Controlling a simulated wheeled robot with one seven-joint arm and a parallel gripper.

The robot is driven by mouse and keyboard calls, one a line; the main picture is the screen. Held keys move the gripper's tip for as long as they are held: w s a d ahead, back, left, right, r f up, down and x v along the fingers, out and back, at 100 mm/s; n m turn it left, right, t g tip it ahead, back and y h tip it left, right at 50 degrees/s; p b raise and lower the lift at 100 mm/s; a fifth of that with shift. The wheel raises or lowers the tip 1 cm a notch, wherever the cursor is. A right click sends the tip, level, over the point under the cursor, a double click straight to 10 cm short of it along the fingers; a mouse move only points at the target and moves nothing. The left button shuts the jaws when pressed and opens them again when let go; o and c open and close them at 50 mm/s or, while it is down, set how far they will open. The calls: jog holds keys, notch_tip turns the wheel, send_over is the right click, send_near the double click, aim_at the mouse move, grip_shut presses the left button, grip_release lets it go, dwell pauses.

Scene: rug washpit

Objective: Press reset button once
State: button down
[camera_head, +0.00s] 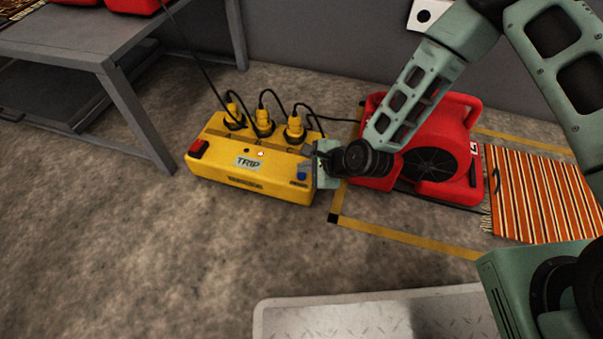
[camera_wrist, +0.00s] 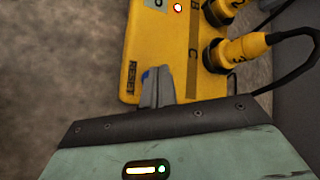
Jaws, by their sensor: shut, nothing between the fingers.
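A yellow power box (camera_head: 225,170) sits on the floor, marked TRIP on its front label. A small blue button (camera_head: 301,176) is at its right end. In the wrist view a RESET label (camera_wrist: 132,78) is beside the blue button (camera_wrist: 146,73), which is mostly hidden by my fingers. My gripper (camera_head: 308,154) is at the box's right end, close by the button. In the wrist view its fingertips (camera_wrist: 157,70) are together and empty, overlapping the button's edge. I cannot tell whether they touch it.
Several yellow plugs (camera_head: 265,125) with black cables stand along the box's back edge. A red switch (camera_head: 199,148) is at its left end, and a red lamp (camera_wrist: 177,7) glows. A red blower (camera_head: 455,150) stands to the right. A grey table (camera_head: 110,60) is at left.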

aim_at(305, 177)
dwell(0.3)
jog(key=shift+f, duration=0.4)
jog(key=shift+f, duration=0.45)
dwell(0.6)
jog(key=shift+r, duration=0.15)
jog(key=shift+r+p, duration=0.75)
jog(key=shift+p, duration=0.05)
notch_tip(305, 177, up, 5)
jog(key=p, duration=0.4)
jog(key=shift+p, duration=0.4)
